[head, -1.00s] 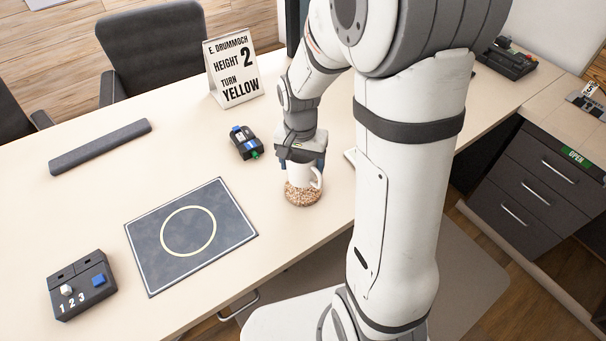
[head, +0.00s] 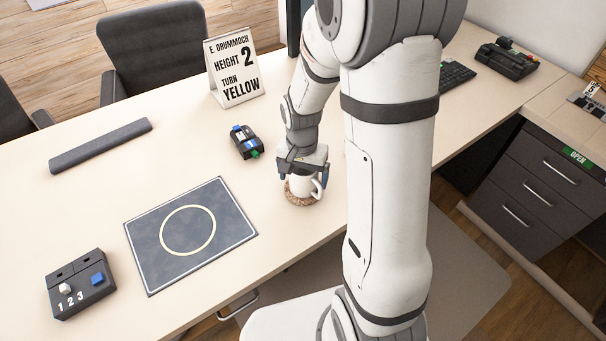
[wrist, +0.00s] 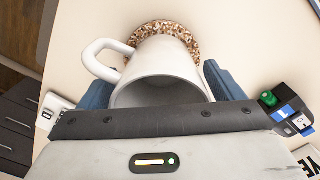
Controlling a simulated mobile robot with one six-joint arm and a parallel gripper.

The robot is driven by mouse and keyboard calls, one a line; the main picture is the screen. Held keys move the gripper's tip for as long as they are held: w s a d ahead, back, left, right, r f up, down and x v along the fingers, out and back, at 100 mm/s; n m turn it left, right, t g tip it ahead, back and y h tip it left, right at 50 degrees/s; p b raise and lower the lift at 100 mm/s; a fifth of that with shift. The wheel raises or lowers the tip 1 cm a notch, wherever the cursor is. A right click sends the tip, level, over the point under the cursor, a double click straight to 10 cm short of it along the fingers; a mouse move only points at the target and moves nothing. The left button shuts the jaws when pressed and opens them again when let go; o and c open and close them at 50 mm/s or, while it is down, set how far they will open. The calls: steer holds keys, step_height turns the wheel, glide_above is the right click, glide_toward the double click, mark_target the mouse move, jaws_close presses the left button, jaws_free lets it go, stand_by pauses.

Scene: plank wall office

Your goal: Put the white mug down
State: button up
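The white mug (head: 303,188) stands upright on the round speckled cork coaster (head: 291,198) near the desk's front edge. My gripper (head: 304,175) is just above and around it, pointing down. In the wrist view the mug (wrist: 165,62) lies between my two blue fingers, with its handle to the left and the coaster (wrist: 186,36) beyond it. The fingers are spread on both sides of the mug, the right one angled away from its wall. Part of the mug's rim is hidden by my gripper.
A dark mat with a yellow ring (head: 151,274) lies left of the mug. A small black device (head: 246,142), a sign (head: 233,68), a grey bar (head: 100,146) and a button box (head: 80,284) stand on the desk. Clear desk surrounds the coaster.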

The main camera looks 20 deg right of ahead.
steer(key=shift+o, duration=0.3)
steer(key=shift+r, duration=0.45)
step_height(320, 180, up, 11)
steer(key=p, duration=0.1)
steer(key=s+r+n+t, duration=0.1)
steer(key=s+r+n, duration=0.2)
steer(key=s, duration=0.3)
steer(key=s+r+n+t, duration=0.1)
steer(key=s+r+n, duration=0.2)
steer(key=s, duration=0.4)
steer(key=shift+s+t, duration=0.25)
steer(key=shift+t, duration=0.05)
steer(key=shift+r, duration=0.1)
steer(key=shift+w+p+v, duration=0.2)
steer(key=shift+p+v, duration=0.9)
steer(key=shift+p, duration=0.05)
